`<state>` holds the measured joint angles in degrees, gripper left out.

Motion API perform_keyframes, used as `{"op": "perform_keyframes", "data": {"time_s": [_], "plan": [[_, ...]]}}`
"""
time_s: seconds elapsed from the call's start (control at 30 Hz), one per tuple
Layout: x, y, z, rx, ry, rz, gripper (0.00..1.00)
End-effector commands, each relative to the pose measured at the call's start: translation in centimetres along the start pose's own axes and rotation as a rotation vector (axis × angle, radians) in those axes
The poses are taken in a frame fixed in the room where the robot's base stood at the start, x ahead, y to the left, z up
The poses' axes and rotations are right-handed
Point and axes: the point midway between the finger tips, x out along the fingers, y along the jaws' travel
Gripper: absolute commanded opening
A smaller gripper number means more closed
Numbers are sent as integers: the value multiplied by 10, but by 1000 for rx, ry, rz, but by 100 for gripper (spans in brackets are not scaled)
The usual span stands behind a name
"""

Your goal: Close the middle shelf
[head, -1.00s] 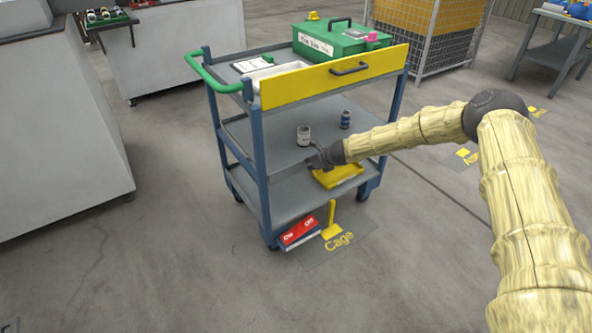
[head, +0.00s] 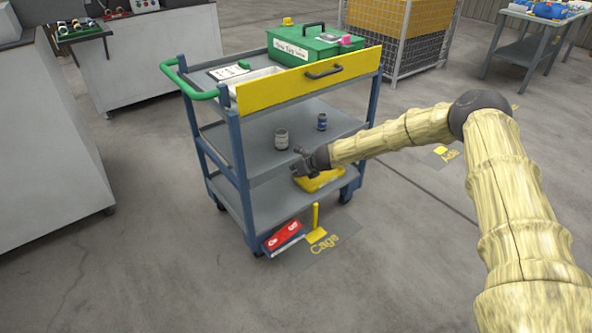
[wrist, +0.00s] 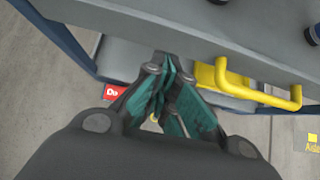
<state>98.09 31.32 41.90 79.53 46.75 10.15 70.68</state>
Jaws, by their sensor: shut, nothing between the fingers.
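The blue and grey cart stands in the middle of the head view, with a top tray, a middle shelf (head: 262,152) and a bottom shelf (head: 275,205).
A yellow front panel with a dark handle (head: 318,78) closes the top tray, and a green toolbox (head: 305,45) stands above it. A yellow tray (head: 322,180) lies low on the cart. A red box (head: 283,237) and yellow post (head: 315,217) are by the floor.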

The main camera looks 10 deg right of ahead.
Motion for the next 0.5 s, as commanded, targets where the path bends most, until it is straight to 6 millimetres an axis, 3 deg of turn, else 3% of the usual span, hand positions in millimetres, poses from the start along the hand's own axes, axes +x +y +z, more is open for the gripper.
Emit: {"op": "perform_keyframes", "data": {"time_s": [0.5], "plan": [[-84,0,-1,-1,-2,1,0]]}}
